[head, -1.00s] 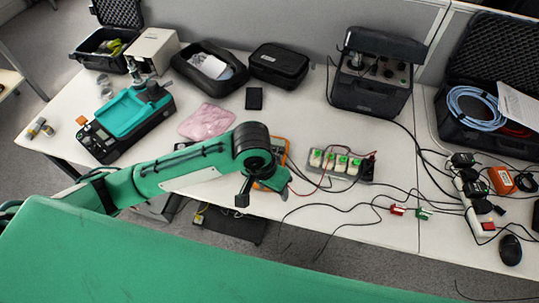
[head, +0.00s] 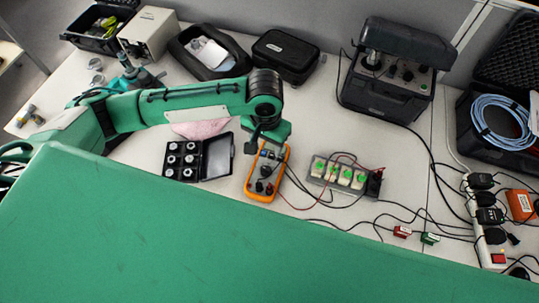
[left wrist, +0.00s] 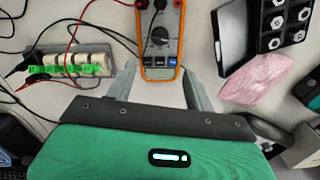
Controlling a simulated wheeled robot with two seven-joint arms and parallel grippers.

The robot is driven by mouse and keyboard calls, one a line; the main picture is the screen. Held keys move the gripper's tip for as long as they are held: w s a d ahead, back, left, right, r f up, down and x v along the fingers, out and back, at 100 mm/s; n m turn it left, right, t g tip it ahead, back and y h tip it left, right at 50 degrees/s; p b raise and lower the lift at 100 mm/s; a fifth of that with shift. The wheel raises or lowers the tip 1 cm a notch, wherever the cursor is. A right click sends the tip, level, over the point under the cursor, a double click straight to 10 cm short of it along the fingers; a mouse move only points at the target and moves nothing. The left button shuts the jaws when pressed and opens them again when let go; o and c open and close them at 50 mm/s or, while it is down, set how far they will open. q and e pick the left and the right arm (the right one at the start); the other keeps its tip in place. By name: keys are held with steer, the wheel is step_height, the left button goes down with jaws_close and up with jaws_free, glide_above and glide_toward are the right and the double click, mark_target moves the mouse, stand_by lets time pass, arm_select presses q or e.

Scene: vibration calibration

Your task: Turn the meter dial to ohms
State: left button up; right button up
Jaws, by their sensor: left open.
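The multimeter (head: 250,187) has an orange frame and a grey face, and lies flat on the bench with leads plugged into its near end. Its dark round dial (head: 266,171) shows in the middle of the face. My left gripper (head: 256,146) is above the meter's far end, empty. In the left wrist view the two fingers of my left gripper (left wrist: 161,80) are spread apart, with the meter (left wrist: 178,45) just beyond and between them. The dial's setting is too small to read. My right gripper is not in view.
A black case of round pieces (head: 187,160) lies open left of the meter. A block with green-topped parts (head: 343,176) stands right of it, joined by red and black leads. A pink cloth (head: 200,129) lies behind. Cables cover the bench's right front.

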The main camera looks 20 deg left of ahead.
arm_select(q)
glide_above(266, 168)
step_height(266, 168, down, 6)
steer(key=shift+s+f+p, duration=0.1)
steer(key=shift+f+p, duration=0.05)
steer(key=shift+p, duration=0.2)
step_height(266, 168, down, 6)
steer(key=shift+r+p, duration=0.25)
steer(key=shift+p, duration=0.05)
steer(key=shift+f, duration=0.6)
steer(key=c, duration=1)
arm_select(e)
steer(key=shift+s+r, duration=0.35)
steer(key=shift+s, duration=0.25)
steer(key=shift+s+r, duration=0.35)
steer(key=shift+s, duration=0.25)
